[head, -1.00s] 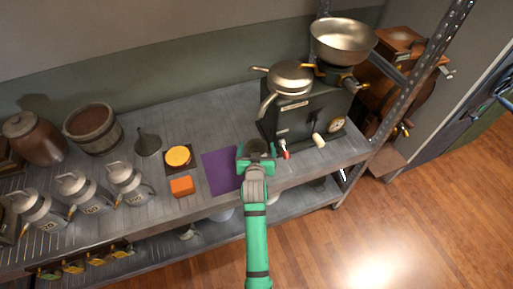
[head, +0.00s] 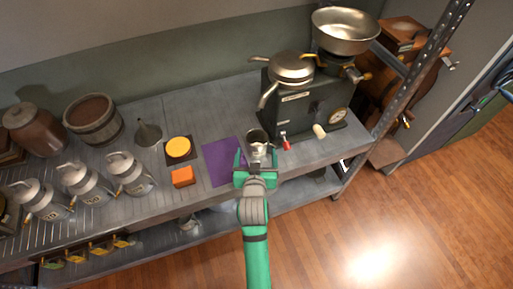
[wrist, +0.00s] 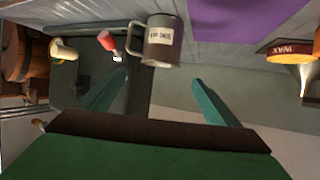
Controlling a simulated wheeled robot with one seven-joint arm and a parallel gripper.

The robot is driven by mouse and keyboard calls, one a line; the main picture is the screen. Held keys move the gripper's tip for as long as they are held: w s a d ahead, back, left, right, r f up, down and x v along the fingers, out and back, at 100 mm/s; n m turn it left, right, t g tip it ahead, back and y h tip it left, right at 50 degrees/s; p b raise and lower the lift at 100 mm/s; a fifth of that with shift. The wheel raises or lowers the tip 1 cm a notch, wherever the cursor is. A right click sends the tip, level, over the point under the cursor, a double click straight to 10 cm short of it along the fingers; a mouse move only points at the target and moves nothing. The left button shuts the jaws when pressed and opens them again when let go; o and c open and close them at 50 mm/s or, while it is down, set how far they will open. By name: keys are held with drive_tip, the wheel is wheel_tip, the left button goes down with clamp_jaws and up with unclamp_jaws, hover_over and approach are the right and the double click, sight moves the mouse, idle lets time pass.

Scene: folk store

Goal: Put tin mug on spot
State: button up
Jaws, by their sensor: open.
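The tin mug (head: 257,140) is a small grey metal cup standing upright on the shelf top, just right of a flat purple square (head: 222,162), likely the spot. In the wrist view the mug (wrist: 162,45) has a pale label and a handle, and the purple square (wrist: 235,18) lies beside it. My gripper (head: 256,160) is open at the shelf's front edge, just in front of the mug. In the wrist view its two green fingers are apart with nothing held between them, and the mug is beyond their tips (wrist: 160,78).
An orange block (head: 182,176) and a yellow-topped wax tin (head: 178,147) are left of the purple square. Grey jugs (head: 130,172) stand left.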

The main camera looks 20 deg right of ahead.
drive_tip(key=s+a+f+n+t+y, duration=0.1)
drive_tip(key=s+a+f, duration=0.3)
drive_tip(key=s, duration=0.5)
drive_tip(key=s+a+f+n+y, duration=0.1)
drive_tip(key=s+a+n, duration=0.1)
drive_tip(key=s+a, duration=0.55)
drive_tip(key=s+a+r+y, duration=0.1)
drive_tip(key=s+a+r, duration=0.1)
drive_tip(key=s, duration=0.7)
drive_tip(key=s+a+r+n+t+y, duration=0.1)
drive_tip(key=s+r, duration=0.3)
drive_tip(key=s, duration=0.6)
drive_tip(key=shift+a+t+y, duration=0.3)
drive_tip(key=shift+a, duration=0.55)
